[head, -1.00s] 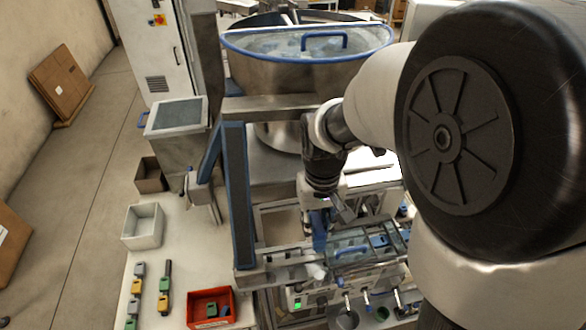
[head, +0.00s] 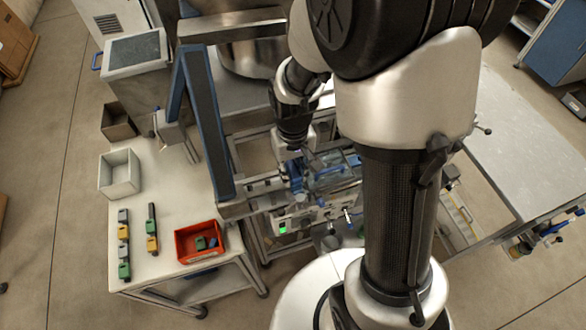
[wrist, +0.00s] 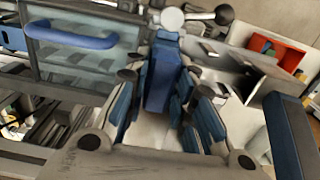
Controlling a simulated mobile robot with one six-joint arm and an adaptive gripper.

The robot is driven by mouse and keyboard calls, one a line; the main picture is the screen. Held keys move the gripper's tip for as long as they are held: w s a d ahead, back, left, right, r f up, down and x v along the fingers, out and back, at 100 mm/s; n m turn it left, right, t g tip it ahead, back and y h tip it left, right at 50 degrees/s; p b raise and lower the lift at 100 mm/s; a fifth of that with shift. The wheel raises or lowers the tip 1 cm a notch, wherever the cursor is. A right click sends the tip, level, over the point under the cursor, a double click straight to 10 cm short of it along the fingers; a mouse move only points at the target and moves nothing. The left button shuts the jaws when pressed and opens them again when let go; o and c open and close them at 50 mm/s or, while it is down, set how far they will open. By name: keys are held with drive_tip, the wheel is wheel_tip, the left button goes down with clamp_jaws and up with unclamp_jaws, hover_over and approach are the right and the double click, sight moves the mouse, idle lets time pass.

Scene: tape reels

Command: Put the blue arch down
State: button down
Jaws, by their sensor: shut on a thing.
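The blue arch (wrist: 161,82) is between the fingers of my gripper (wrist: 163,112) in the wrist view. My gripper is shut on it, and the fingers partly cover its sides. In the head view my gripper (head: 297,166) points down over the machine frame, left of the clear cover. The arch is too small and covered there to make out its shape. I cannot tell whether it touches anything below.
A clear cover with a blue handle (wrist: 70,37) is close on the left in the wrist view. A red bin (head: 180,246), a white bin (head: 119,188) and several coloured pieces lie on the table (head: 165,210). A blue-edged conveyor (head: 205,130) rises beside the machine.

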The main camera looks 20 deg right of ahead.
sight(293, 169)
drive_tip(key=shift+f+b, duration=0.5)
drive_tip(key=shift+f, duration=0.15)
drive_tip(key=c, duration=1.4)
unclamp_jaws()
drive_tip(key=shift+o, duration=0.2)
drive_tip(key=shift+r, duration=0.15)
drive_tip(key=shift+r+p, duration=0.4)
drive_tip(key=shift+p, duration=0.1)
wheel_tip(293, 169, up, 12)
drive_tip(key=p, duration=0.2)
drive_tip(key=s+r+t, duration=0.4)
drive_tip(key=s+r, duration=0.6)
drive_tip(key=s, duration=0.5)
drive_tip(key=shift+r+t, duration=0.3)
drive_tip(key=shift+r, duration=0.05)
